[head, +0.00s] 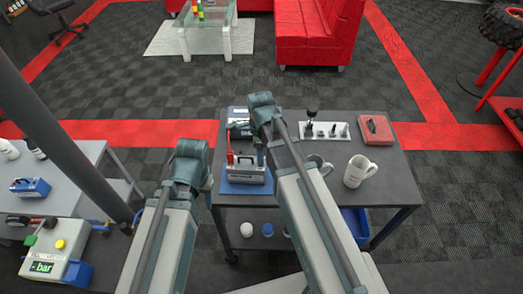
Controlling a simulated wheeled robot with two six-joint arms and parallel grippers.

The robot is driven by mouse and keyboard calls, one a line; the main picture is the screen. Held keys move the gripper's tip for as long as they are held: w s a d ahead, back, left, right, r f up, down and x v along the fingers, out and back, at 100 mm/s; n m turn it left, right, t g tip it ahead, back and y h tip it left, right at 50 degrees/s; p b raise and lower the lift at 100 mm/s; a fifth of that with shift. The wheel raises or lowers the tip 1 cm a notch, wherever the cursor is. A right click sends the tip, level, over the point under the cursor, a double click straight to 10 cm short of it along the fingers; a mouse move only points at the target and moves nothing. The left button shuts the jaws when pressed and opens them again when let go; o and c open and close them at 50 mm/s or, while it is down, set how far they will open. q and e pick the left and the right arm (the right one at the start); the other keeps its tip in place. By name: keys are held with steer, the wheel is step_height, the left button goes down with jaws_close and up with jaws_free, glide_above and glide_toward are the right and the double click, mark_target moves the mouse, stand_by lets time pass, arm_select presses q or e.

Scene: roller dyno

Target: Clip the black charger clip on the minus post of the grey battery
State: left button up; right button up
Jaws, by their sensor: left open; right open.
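The grey battery (245,174) stands on a blue mat (236,188) on the middle bench. A red part (230,156) rises at its left end. A small dark part shows at its right end, but I cannot tell whether it is the minus post or the black clip. My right gripper (263,112) is above and behind the battery in the picture, with its fingertips hard to make out. My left gripper (190,165) is left of the battery, near the bench's left edge, its fingertips mostly hidden. I see nothing held in either gripper.
A dark pole (62,140) stands at the left. The bench's right front is clear.

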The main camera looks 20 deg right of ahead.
step_height(320, 180, up, 14)
steer(key=p, duration=1.3)
steer(key=shift+p, duration=0.4)
steer(key=shift+d, duration=0.1)
steer(key=s+a+f+n+b, duration=0.4)
steer(key=s+n, duration=0.3)
steer(key=n, duration=0.5)
steer(key=s+a+f+n+h+b, duration=0.1)
steer(key=s+a+f+n+b, duration=0.3)
steer(key=n, duration=0.9)
steer(key=s+a, duration=0.2)
steer(key=s, duration=0.1)
steer(key=shift+s+a+n, duration=0.2)
steer(key=shift+a+n, duration=0.1)
steer(key=shift+s, duration=0.15)
